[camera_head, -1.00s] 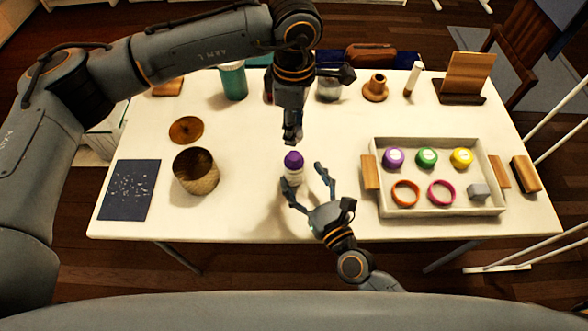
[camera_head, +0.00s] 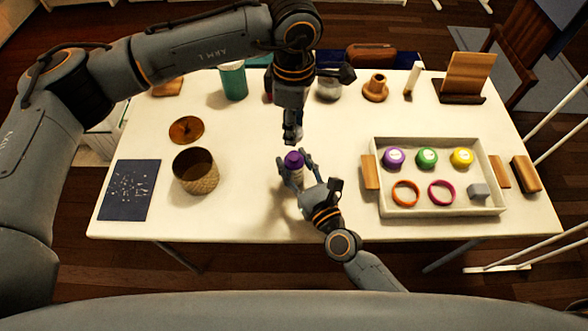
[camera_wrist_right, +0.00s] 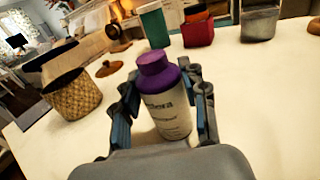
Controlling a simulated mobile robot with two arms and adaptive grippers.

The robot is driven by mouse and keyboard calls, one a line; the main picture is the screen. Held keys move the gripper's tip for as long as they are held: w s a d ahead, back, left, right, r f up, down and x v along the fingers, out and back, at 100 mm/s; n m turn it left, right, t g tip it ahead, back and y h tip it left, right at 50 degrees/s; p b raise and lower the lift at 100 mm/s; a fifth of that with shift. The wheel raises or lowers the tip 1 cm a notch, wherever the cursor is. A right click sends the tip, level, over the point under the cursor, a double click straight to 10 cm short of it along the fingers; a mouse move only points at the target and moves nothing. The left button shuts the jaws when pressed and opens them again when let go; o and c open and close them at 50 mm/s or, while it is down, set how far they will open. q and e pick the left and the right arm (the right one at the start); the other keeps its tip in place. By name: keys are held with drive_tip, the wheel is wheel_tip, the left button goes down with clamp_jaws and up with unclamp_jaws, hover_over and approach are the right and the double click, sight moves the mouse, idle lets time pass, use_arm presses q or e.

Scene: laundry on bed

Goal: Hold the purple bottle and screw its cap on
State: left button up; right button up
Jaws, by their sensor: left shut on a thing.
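The purple bottle (camera_head: 296,174) stands upright on the table, with a pale labelled body and purple shoulder in the right wrist view (camera_wrist_right: 166,108). A purple cap (camera_wrist_right: 153,63) sits on its top; I cannot tell how tightly. My right gripper (camera_head: 294,159) is open, with its fingers on either side of the bottle. In the right wrist view small gaps seem to show beside it. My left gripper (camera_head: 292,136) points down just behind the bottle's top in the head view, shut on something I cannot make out. It is not visible in the right wrist view.
A white tray (camera_head: 437,212) with round lids and rings stands at right. A woven basket (camera_head: 196,180), a wooden lid (camera_head: 186,130) and a dark booklet (camera_head: 129,190) lie left. A teal cup (camera_head: 232,82) stands behind. The table between bottle and tray is clear.

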use_arm(q)
hover_over(294, 155)
drive_tip(key=shift+f, duration=2.5)
drive_tip(key=shift+f, duration=0.9)
drive_tip(key=shift+f, duration=0.55)
